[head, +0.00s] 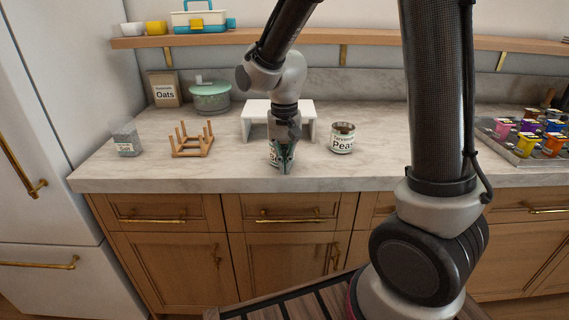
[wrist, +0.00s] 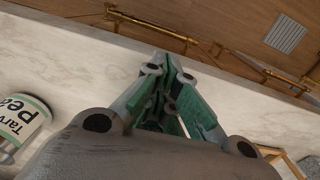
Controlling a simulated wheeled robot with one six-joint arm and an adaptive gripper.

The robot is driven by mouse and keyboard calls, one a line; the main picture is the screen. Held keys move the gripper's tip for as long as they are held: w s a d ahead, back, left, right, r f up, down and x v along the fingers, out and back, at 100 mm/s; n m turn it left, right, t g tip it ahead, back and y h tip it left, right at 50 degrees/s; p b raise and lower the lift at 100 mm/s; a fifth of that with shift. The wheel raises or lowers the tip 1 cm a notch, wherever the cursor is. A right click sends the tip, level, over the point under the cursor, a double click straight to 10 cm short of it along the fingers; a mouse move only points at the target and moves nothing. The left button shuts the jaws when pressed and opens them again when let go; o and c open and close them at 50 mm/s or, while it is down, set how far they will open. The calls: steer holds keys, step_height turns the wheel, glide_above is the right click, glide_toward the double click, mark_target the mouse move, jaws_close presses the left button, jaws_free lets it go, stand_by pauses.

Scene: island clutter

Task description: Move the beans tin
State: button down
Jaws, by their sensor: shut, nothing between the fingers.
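A white riser (head: 256,107) stands behind my gripper. A wooden peg rack (head: 190,151), a small clear container (head: 127,143), a green pot (head: 210,99) and an oats packet (head: 164,90) are to the left. A tray (head: 510,154) of colourful cups is far right.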

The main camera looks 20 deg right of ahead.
steer(key=shift+w, duration=0.1)
steer(key=w+d, duration=0.1)
steer(key=w, duration=0.3)
steer(key=w+d, duration=0.1)
steer(key=w, duration=0.4)
steer(key=w+d, duration=0.2)
steer(key=w, duration=0.2)
steer(key=shift+w, duration=0.4)
steer(key=shift+s, duration=0.15)
